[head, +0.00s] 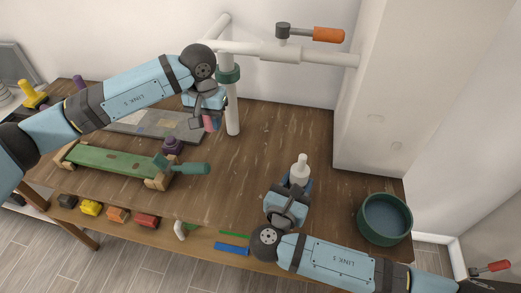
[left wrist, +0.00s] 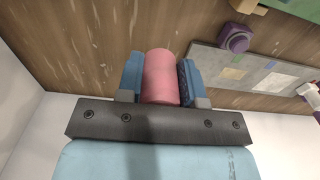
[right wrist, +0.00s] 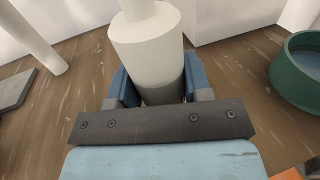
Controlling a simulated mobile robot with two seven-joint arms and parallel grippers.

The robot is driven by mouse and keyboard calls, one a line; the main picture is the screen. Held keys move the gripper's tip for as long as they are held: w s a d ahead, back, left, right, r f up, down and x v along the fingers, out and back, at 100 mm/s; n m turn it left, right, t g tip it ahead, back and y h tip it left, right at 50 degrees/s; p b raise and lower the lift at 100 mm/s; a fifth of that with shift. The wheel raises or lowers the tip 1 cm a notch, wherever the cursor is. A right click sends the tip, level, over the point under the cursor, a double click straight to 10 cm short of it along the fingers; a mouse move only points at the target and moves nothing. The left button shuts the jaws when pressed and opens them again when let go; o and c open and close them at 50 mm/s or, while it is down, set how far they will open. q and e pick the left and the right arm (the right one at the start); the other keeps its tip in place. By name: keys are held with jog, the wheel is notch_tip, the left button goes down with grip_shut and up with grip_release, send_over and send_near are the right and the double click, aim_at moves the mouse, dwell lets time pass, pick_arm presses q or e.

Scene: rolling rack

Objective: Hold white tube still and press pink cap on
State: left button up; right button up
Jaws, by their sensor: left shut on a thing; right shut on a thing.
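The white tube (head: 300,167) stands upright on the wooden table, right of centre, with a narrow neck on top and no cap on it. My right gripper (head: 292,187) is shut around its lower body; the right wrist view shows the tube (right wrist: 147,45) between the blue fingers. The pink cap (head: 211,123) is held in my left gripper (head: 210,113), above the table at the upper left of the tube and well apart from it. The left wrist view shows the pink cap (left wrist: 161,77) between both fingers. The cap's far end is hidden.
A white post (head: 232,105) with a green collar stands close to my left gripper. A dark green bowl (head: 385,219) sits right of the tube. A green board (head: 115,160), a grey panel (head: 150,124) and a green-handled mallet (head: 190,168) lie on the left. The table between cap and tube is clear.

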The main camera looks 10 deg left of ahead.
pick_arm(q)
jog(key=s+d+r+m, duration=0.25)
jog(key=d+r, duration=0.25)
jog(key=d, duration=0.7)
notch_tip(320, 180, up, 5)
jog(key=m, duration=0.4)
send_over(302, 157)
jog(key=shift+w+r, duration=0.15)
jog(key=shift+r, duration=0.05)
jog(key=shift+f, duration=1.85)
jog(key=shift+f, duration=0.6)
jog(key=shift+f, duration=1.1)
jog(key=shift+f, duration=0.3)
jog(key=shift+f, duration=0.65)
